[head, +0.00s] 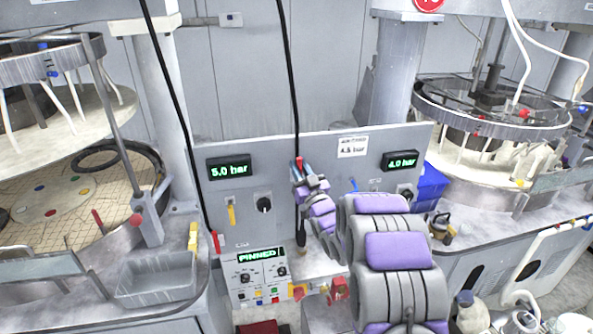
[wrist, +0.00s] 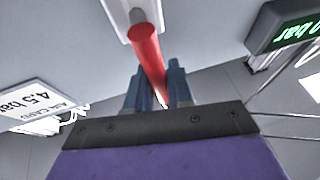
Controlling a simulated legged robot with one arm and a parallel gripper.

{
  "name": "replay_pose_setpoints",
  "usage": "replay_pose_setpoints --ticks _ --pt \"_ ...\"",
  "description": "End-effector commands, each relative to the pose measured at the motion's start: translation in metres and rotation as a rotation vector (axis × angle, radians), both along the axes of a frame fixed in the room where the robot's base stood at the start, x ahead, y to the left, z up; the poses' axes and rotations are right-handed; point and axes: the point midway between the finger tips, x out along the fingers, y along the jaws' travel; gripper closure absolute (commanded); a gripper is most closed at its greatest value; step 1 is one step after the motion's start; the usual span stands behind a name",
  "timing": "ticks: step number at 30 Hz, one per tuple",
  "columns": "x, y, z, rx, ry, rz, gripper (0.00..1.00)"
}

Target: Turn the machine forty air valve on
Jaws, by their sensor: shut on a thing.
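A red valve handle (wrist: 148,48) hangs from a pale body (wrist: 128,8) at the top of the wrist view. My gripper (wrist: 154,88) has its blue fingers on either side of the handle's lower end and is shut on it. In the head view my gripper (head: 300,172) is up against the grey panel (head: 325,150), between two pressure displays, with a bit of red handle showing at its tip. The left display (head: 229,168) reads 5.0 bar and the right display (head: 400,161) reads 4.0 bar. A label (head: 352,146) reads 4.5 bar. My arm hides part of the panel.
A yellow lever (head: 231,215) and black knob (head: 264,205) are on the panel's left half. A control box (head: 262,278) reads PINNED. Polishing machines stand at left (head: 60,185) and right (head: 495,115). A clear tray (head: 157,277) and blue bin (head: 432,186) are nearby.

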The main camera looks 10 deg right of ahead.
Motion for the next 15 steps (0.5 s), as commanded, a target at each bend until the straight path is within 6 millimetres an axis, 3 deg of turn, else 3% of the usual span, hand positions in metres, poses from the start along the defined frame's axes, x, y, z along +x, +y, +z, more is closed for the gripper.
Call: replay_pose_setpoints --ticks 1,15 --pt "-0.0002 0.0 -0.0092 0.015 0.019 0.0 1.0" --pt "0.0002 -0.0019 -0.0104 0.048 0.022 0.0 1.0"
